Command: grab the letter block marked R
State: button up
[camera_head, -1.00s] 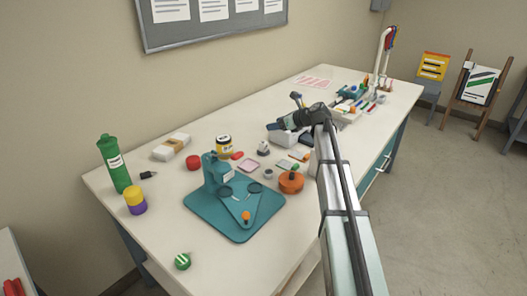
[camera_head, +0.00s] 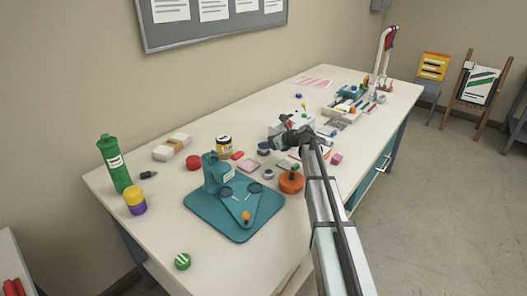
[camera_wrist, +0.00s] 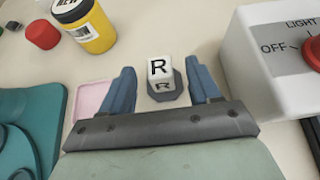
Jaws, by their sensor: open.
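The letter block marked R (camera_wrist: 160,70) is white with a black R on its upper face and on its shaded near face. It seems to sit on a small grey base in the wrist view. My gripper (camera_wrist: 161,67) is open, with one blue finger on each side of the block and a gap on both sides. In the head view my gripper (camera_head: 274,147) is low over the middle of the table, and the block cannot be made out clearly there.
A white switch box with a red knob (camera_wrist: 270,65) stands close right of my gripper. A pink tray (camera_wrist: 90,97) is at left, with a yellow jar (camera_wrist: 90,30) and red cap (camera_wrist: 42,34) beyond. An orange round thing (camera_head: 291,183) and teal stand (camera_head: 232,222) are nearer.

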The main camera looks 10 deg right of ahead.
jog(key=shift+x, duration=1.6)
jog(key=shift+r, duration=0.1)
jog(key=shift+c, duration=0.3)
grip_shut()
